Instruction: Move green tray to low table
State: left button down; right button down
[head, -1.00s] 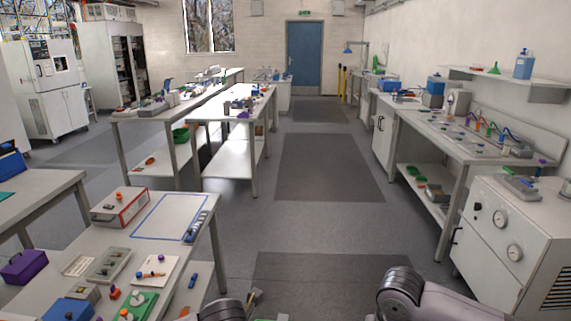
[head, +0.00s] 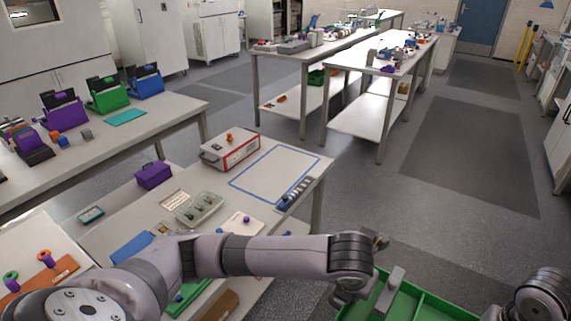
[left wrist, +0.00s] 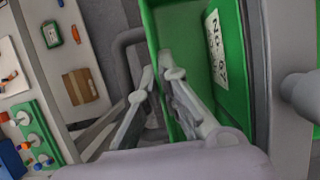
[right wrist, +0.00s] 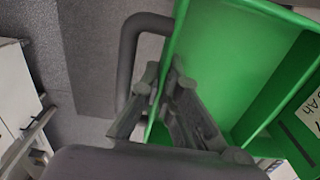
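The green tray (head: 440,301) is at the bottom right of the head view, partly cut off, with divided compartments. It also shows in the left wrist view (left wrist: 232,95), with a white label, and in the right wrist view (right wrist: 225,60). My left gripper (left wrist: 163,75) has its fingers on either side of the tray's wall, closed on it. My right gripper (right wrist: 164,72) likewise grips a tray wall. In the head view the right gripper is out of frame. A white table (head: 318,180) with a blue-outlined empty rectangle stands left of the tray; I cannot tell if it is the low table.
A bench (head: 170,112) behind holds several coloured holders. Grey floor (head: 390,215) is open between the table and the far benches.

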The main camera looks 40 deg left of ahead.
aim_at(277, 170)
jog(key=i+u, duration=0.1)
jog(key=i, duration=0.85)
jog(key=i+l+u, duration=0.1)
jog(key=i, duration=0.9)
jog(key=i+u, duration=0.4)
jog(key=i+l+u, duration=0.1)
jog(key=i+u, duration=0.7)
jog(key=i+j+u, duration=0.1)
jog(key=u, duration=0.3)
jog(key=i+l+u, duration=0.1)
jog(key=i+u, duration=0.25)
jog(key=u, duration=0.95)
jog(key=k+j, duration=0.05)
